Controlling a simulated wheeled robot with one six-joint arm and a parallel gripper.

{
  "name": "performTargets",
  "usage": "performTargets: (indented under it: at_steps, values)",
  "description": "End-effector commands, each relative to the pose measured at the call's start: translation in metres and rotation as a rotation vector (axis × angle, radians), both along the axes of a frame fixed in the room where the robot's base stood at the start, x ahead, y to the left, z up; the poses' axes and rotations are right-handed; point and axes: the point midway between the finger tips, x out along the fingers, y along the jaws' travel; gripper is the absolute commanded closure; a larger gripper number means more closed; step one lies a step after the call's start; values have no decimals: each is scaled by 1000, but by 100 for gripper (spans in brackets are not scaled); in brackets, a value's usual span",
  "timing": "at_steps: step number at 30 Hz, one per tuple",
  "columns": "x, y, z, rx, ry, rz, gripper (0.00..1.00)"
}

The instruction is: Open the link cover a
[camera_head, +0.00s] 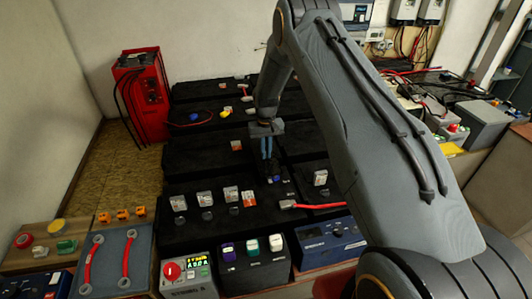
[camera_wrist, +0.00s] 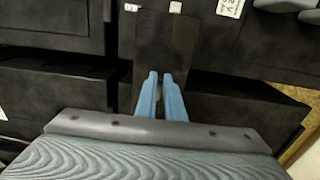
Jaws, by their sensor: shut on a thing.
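A dark, smoky panel (camera_wrist: 166,36), which looks like the link cover, stands between and beyond my fingertips in the wrist view. My gripper (camera_wrist: 160,78) has its two blue fingers close together, shut on the near edge of this panel. In the head view my gripper (camera_head: 267,157) points down over the black battery blocks, near the middle of the bank. The cover is too dark and small to make out there. No letter marking it as a can be read.
Several grey-and-white modules (camera_head: 204,198) stand along the front battery row. A red cable (camera_head: 318,206) lies right of my gripper. A red charger (camera_head: 140,95) stands at the back left. My arm hides part of the right-hand blocks.

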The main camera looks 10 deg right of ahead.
Motion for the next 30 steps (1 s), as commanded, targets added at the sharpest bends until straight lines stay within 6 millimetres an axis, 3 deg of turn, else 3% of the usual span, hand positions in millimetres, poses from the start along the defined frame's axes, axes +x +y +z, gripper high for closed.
performTargets:
  at_steps: [26,30]
  values:
    - [0,-1,0,-1,1,0,100]
    - [1,11,-1,0,0,2,100]
